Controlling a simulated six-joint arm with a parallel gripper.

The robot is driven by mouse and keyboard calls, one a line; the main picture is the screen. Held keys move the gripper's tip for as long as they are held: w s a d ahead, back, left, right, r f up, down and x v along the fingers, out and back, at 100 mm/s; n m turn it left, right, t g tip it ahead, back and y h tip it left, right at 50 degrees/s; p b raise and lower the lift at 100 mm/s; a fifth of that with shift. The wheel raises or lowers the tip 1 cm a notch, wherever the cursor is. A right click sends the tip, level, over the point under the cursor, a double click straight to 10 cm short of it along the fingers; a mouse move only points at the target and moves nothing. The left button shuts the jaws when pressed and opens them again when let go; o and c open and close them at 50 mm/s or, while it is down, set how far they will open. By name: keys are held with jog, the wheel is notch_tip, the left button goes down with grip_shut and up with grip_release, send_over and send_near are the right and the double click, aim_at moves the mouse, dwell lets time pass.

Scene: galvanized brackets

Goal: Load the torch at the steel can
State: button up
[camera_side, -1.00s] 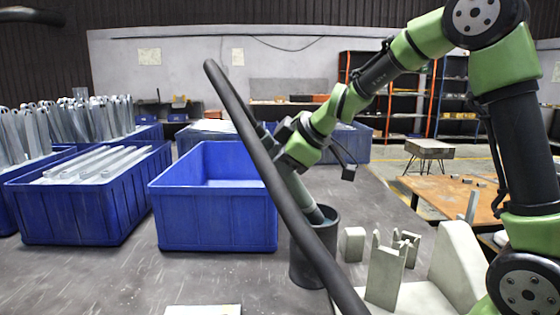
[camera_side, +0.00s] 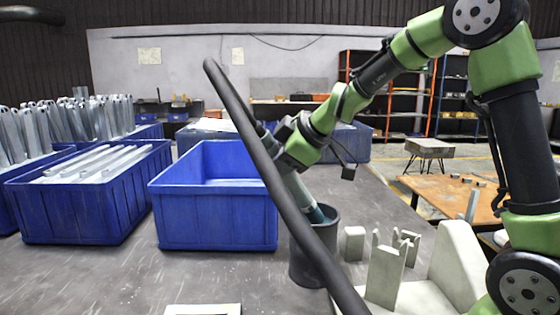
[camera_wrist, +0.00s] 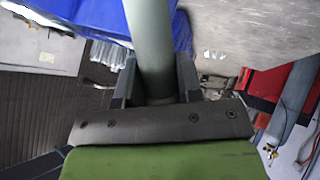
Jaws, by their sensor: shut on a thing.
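The torch (camera_side: 303,194) is a grey-green cylinder, tilted, with its lower end inside the mouth of the dark steel can (camera_side: 300,266). The can stands upright on the table. How deep the torch reaches is hidden by the can wall. My gripper (camera_side: 286,150) is above and left of the can, shut on the torch's upper part. In the wrist view the torch (camera_wrist: 151,40) runs up between the two fingers of my gripper (camera_wrist: 153,85). A thick black tube crosses in front and hides part of the torch, gripper and can.
The black tube (camera_side: 247,130) slants across the near foreground. An empty-looking blue bin (camera_side: 213,218) stands left of the can; another blue bin (camera_side: 75,212) holds metal bars. Pale bracket pieces (camera_side: 386,272) stand close right of the can. The front left table is mostly clear.

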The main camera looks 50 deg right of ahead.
jog(key=shift+r, duration=3.5)
jog(key=shift+f, duration=3.5)
jog(key=shift+r, duration=0.15)
jog(key=shift+f, duration=0.2)
jog(key=shift+r, duration=0.9)
